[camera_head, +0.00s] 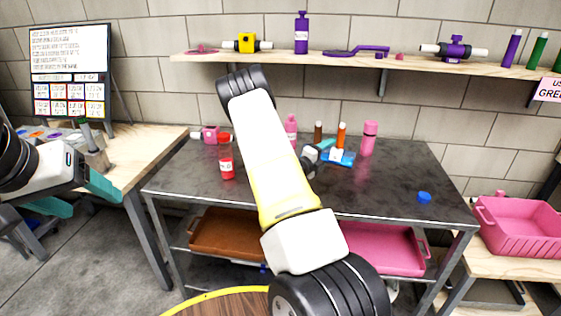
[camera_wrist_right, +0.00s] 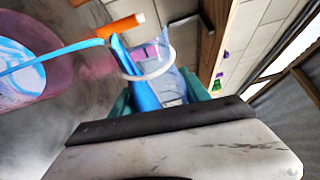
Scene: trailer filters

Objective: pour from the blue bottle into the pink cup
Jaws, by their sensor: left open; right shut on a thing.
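The blue bottle (camera_wrist_right: 172,88) is held between the teal fingers of my right gripper (camera_wrist_right: 155,100) in the right wrist view, lying tilted. A blue stream runs from its mouth toward the pink cup (camera_wrist_right: 62,75), which holds light blue liquid. The cup is cut off by the frame edge. In the head view the blue bottle (camera_head: 338,157) shows past my arm, which hides much of this gripper. A pink cylinder (camera_head: 368,140) stands just right of it; I cannot tell surely if it is the cup. My left gripper (camera_head: 78,196) is open and empty at the left.
An orange bottle (camera_head: 341,134) and a brown one (camera_head: 318,132) stand close behind the blue bottle. A red jar (camera_head: 227,165), a pink bottle (camera_head: 291,127) and a blue cap (camera_head: 424,197) are on the dark table (camera_head: 390,185). Its front right is mostly clear. A shelf (camera_head: 285,58) hangs above.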

